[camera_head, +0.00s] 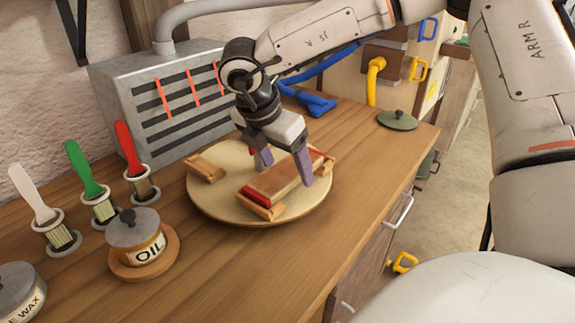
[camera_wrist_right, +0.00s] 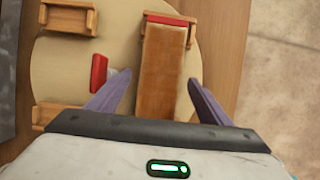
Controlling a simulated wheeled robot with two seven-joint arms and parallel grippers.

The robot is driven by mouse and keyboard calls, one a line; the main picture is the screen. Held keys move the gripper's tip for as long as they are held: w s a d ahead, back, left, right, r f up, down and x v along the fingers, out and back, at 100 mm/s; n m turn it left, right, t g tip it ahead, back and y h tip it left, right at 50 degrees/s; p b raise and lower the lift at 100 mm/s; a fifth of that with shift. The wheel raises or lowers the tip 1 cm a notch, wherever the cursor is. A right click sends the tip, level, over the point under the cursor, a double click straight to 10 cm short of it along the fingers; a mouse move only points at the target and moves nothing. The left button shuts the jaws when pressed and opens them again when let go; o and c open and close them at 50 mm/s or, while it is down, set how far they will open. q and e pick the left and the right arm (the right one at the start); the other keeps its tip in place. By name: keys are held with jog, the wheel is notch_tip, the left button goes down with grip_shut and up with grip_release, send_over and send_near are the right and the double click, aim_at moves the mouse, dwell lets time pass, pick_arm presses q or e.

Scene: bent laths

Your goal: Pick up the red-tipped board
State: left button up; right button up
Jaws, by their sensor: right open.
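The board (camera_head: 272,183) is a wooden lath lying across small wooden cradles on a round pale turntable (camera_head: 223,207). Red shows at its near end and at its far end in the head view. My right gripper (camera_head: 283,168) is open, pointing down with its purple fingers on either side of the board. In the right wrist view the board (camera_wrist_right: 162,70) runs between the spread fingers (camera_wrist_right: 150,98), with gaps beside it, and its red end sits in a cradle at the top. My left gripper is not in view.
Other cradles (camera_head: 205,168) stand on the turntable. A loose red piece (camera_wrist_right: 99,73) lies left of the board. Brushes (camera_head: 130,152), an oil pot (camera_head: 136,235) and a grey slotted box (camera_head: 165,100) stand to the left and back. A dark lid (camera_head: 397,120) lies right.

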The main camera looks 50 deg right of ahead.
jog(key=c, duration=1.2)
